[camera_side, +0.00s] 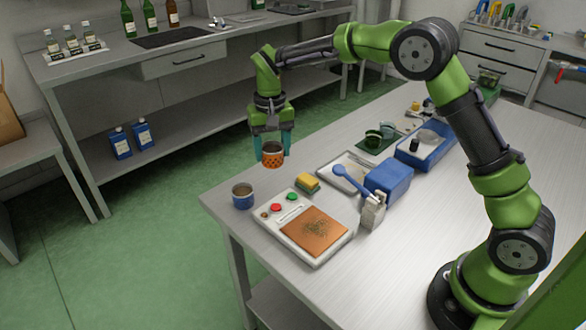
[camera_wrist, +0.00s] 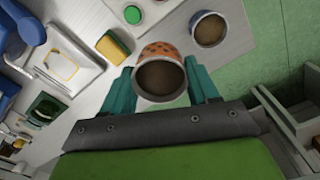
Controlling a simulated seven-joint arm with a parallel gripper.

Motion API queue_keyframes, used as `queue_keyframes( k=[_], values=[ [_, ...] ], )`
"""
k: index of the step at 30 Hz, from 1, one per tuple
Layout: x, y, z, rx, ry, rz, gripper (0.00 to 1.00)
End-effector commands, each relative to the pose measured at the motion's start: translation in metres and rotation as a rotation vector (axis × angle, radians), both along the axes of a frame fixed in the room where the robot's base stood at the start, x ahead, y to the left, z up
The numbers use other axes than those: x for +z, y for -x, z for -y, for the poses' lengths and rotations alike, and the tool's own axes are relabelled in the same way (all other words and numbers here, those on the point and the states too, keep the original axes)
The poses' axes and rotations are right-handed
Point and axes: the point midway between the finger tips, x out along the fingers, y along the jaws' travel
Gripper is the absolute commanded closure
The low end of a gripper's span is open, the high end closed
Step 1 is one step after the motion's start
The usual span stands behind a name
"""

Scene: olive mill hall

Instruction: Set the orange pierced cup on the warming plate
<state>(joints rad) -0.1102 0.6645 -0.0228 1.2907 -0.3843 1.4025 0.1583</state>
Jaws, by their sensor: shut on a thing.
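The orange pierced cup (camera_side: 272,159) is held upright between the teal fingers of my gripper (camera_side: 271,146), above the far left edge of the metal table. In the wrist view the cup (camera_wrist: 160,77) sits between both fingertips (camera_wrist: 162,84), its dark inside showing. The warming plate, a copper-brown square (camera_side: 314,231) on a pale unit with red and green buttons, lies on the table nearer the side camera. The cup is apart from it, beyond and higher.
A blue cup (camera_side: 243,196) stands beside the unit at the table's left edge. A yellow sponge (camera_side: 307,183), a tray (camera_side: 343,173), a blue box (camera_side: 388,180) with a blue spoon, and a small pale dispenser (camera_side: 372,212) stand close by. Open floor lies left of the table.

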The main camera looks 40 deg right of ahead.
Motion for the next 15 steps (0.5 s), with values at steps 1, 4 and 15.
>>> queue_keyframes(
  k=[1,4,15],
  values=[
    [0.008,0.016,-0.006,0.034,-0.002,0.001,0.6],
    [0.015,0.049,-0.017,0.113,-0.001,0.0,0.6],
    [-0.003,0.155,-0.032,0.396,0.001,0.0,0.6]
  ],
)
